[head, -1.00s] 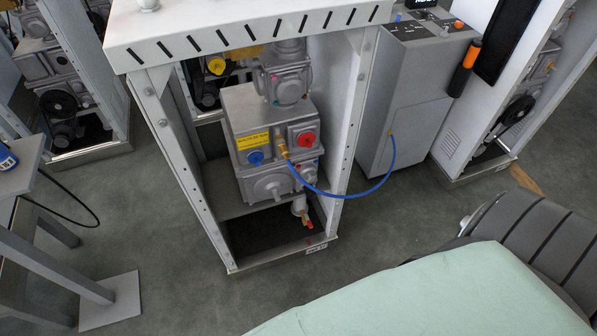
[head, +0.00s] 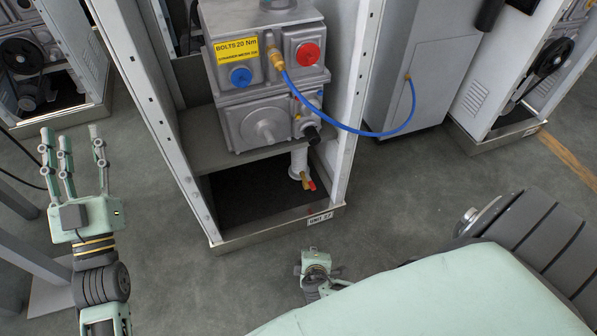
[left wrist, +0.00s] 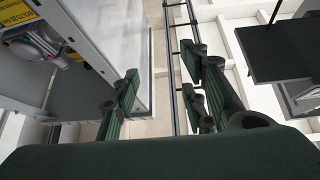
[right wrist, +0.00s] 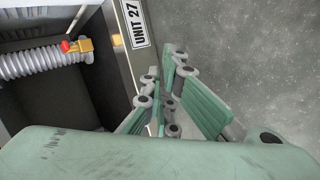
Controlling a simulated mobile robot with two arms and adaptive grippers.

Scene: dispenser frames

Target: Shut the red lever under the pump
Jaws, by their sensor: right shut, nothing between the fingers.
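The grey pump (head: 245,122) sits on a shelf in an open white frame in the head view. Below it a pale ribbed pipe (head: 298,160) ends in a brass valve with a small red lever (head: 312,185). The red lever (right wrist: 66,47) also shows at upper left in the right wrist view, by the brass fitting (right wrist: 85,45). My right gripper (head: 313,256) is low in front of the frame, below the lever in the picture and apart from it, shut and empty. My left gripper (head: 75,145) is raised left of the frame, open and empty.
A blue hose (head: 345,128) loops from the pump to a grey cabinet (head: 405,95) on the right. The frame's sill (head: 275,230) and front posts bound the opening. A label (head: 320,219) reads UNIT 27.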

